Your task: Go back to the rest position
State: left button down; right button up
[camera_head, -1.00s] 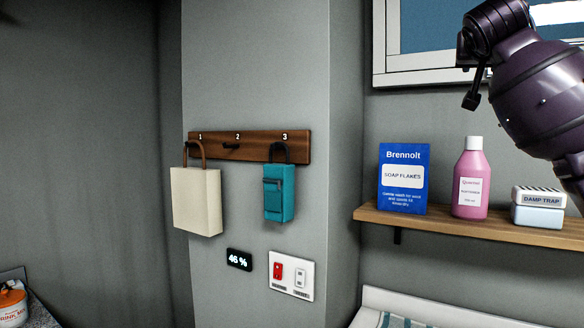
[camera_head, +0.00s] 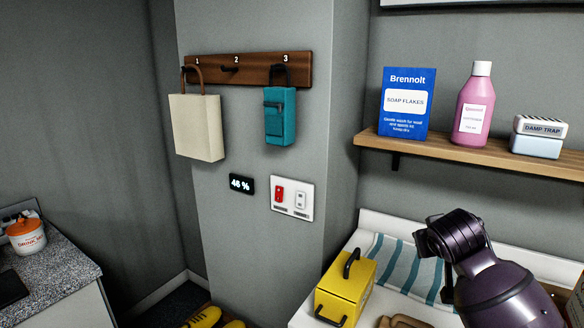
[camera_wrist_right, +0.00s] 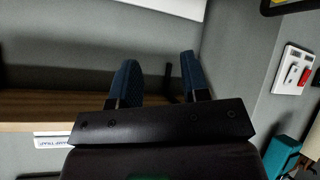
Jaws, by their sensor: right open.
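My right arm comes in from the lower right in the head view, and its gripper (camera_head: 436,268) is over the white surface below the shelf. In the right wrist view my right gripper (camera_wrist_right: 157,78) shows two dark blue fingers spread apart with nothing between them. My left gripper is in neither view.
A yellow box (camera_head: 345,288) with dark handles stands on the white surface beside a striped towel (camera_head: 392,265). The shelf (camera_head: 470,155) holds soap flakes (camera_head: 408,102), a pink bottle (camera_head: 474,105) and a damp trap (camera_head: 538,137). A cream bag (camera_head: 197,128) and a teal bag (camera_head: 280,118) hang on the hook rail (camera_head: 255,69).

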jog(key=s+a+f+g+y, duration=0.1)
jog(key=s+f+g, duration=0.1)
jog(key=s+f, duration=0.75)
jog(key=s+a+f+g+y, duration=0.1)
jog(key=s+f, duration=0.3)
jog(key=s, duration=0.6)
jog(key=s+f+g, duration=0.2)
jog(key=s+f, duration=0.2)
jog(key=s, duration=0.5)
jog(key=s+a+f+g+y, duration=0.1)
jog(key=s+f, duration=0.3)
jog(key=s, duration=0.6)
jog(key=w+f+t, duration=0.7)
jog(key=w+f, duration=0.1)
jog(key=f, duration=0.2)
jog(key=shift+f+n+t, duration=0.2)
jog(key=shift+n+t, duration=0.2)
jog(key=shift+d, duration=0.1)
